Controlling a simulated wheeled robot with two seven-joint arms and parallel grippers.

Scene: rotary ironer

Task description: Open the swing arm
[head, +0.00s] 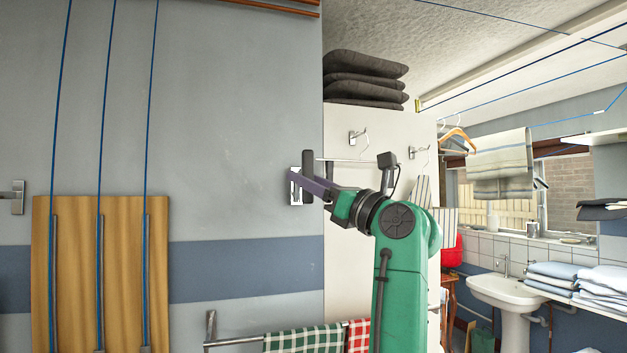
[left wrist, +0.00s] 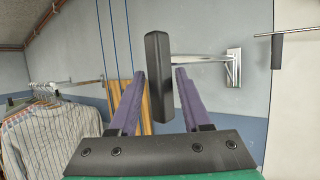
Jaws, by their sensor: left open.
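The swing arm shows best in the left wrist view: a dark upright handle (left wrist: 158,75) on a metal rod (left wrist: 200,61) that runs to a wall bracket (left wrist: 234,68). In the head view, the dark handle (head: 307,162) stands by the metal bracket (head: 295,187) near the wall's right edge. My left gripper (left wrist: 163,82) is open, its purple fingers on either side of the handle's lower part. I cannot tell whether either finger touches it. In the head view, my left gripper (head: 311,183) partly hides the handle. My right gripper is not in view.
A wooden board (head: 125,230) with blue cords is on the wall at left. A towel rail with a green checked towel (head: 305,339) is below. Hooks (head: 358,137) line the cream panel (head: 380,123). Striped shirts (left wrist: 50,145) hang left in the left wrist view.

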